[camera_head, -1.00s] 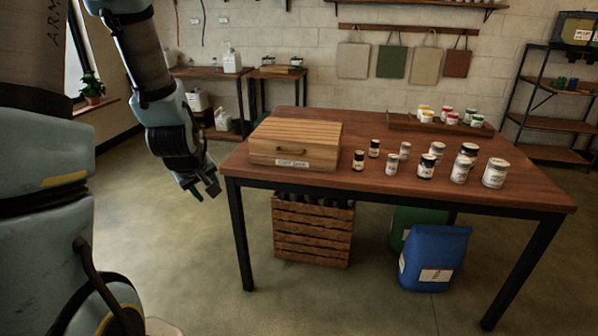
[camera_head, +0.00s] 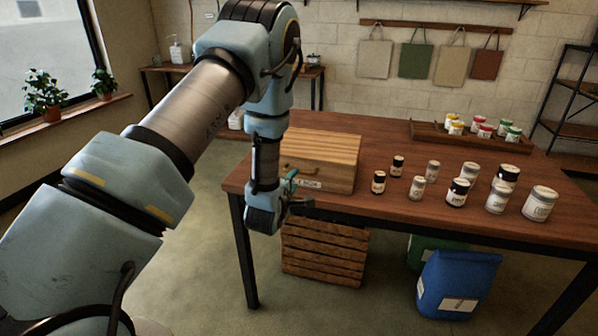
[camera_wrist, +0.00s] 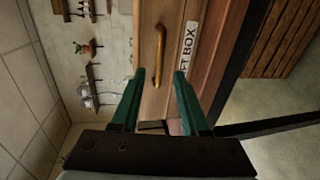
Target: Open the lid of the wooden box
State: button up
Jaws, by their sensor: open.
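The wooden box (camera_head: 335,150) stands on the left end of the table with its lid down; my arm hides its left part. A curved handle (camera_wrist: 160,48) and a white label (camera_wrist: 189,40) are on its front in the wrist view. My gripper (camera_head: 297,193) is in front of the box, just over the table's front edge. In the wrist view its two green fingers (camera_wrist: 159,76) are apart, pointing at the box front. The handle lies in line with the gap between them. I cannot tell whether the fingertips touch the box.
The brown table (camera_head: 420,203) holds several small cans and jars (camera_head: 458,192) right of the box. A tray (camera_head: 470,138) of paint pots is at the back. A slatted crate (camera_head: 325,250) and a blue bag (camera_head: 455,285) stand below. Floor left of the table is clear.

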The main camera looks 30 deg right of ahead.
aim_at(300, 173)
jog(key=p+x, duration=0.1)
jog(key=x, duration=0.5)
jog(key=shift+w+d+p, duration=0.1)
jog(key=shift+p, duration=0.25)
grip_shut()
dwell(1.1)
